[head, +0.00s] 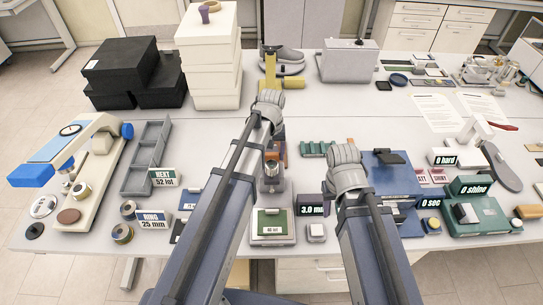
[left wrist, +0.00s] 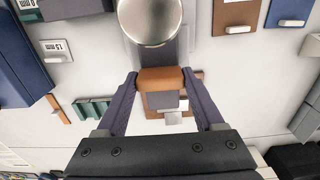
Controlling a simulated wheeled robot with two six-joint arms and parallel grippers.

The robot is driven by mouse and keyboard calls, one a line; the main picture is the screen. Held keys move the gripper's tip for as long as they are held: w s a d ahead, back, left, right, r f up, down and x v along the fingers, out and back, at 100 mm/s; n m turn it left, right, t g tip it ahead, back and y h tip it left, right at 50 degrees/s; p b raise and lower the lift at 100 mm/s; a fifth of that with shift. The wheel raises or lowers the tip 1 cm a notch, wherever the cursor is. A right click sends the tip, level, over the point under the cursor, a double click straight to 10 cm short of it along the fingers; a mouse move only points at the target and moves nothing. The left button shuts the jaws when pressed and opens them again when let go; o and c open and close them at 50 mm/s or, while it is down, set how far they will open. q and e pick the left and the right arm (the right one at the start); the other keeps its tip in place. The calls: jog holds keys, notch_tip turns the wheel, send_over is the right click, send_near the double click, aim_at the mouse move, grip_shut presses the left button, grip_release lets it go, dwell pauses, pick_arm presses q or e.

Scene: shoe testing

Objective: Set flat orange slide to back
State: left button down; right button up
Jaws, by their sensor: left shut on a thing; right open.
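The orange slide (left wrist: 161,78) shows as a flat brown-orange block between the two dark fingers of my left gripper (left wrist: 162,85) in the left wrist view. The gripper is shut on it. A round, shiny metal top (left wrist: 150,18) stands just beyond the slide, above it in that picture. In the head view my left gripper (head: 269,112) is over the middle of the bench, and its wrist hides most of the slide. My right gripper (head: 346,172) is open, over the bench right of the middle; its fingers are mostly hidden by its wrist.
A tall stack of white boxes (head: 211,60) and black boxes (head: 122,68) stands at the back left. A grey case (head: 347,62) is at the back right. A grey tray (head: 147,158) and a green-screened device (head: 272,224) are nearer. Bare bench shows left of my left gripper.

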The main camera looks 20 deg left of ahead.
aim_at(271, 153)
pick_arm(q)
grip_release()
jog(key=shift+w+a, duration=0.1)
jog(key=shift+w, duration=0.15)
jog(key=shift+r, duration=0.1)
notch_tip(271, 153, up, 8)
jog(key=p, duration=0.8)
jog(key=shift+f, duration=0.2)
jog(key=shift+s+f, duration=0.1)
jog(key=shift+s, duration=0.1)
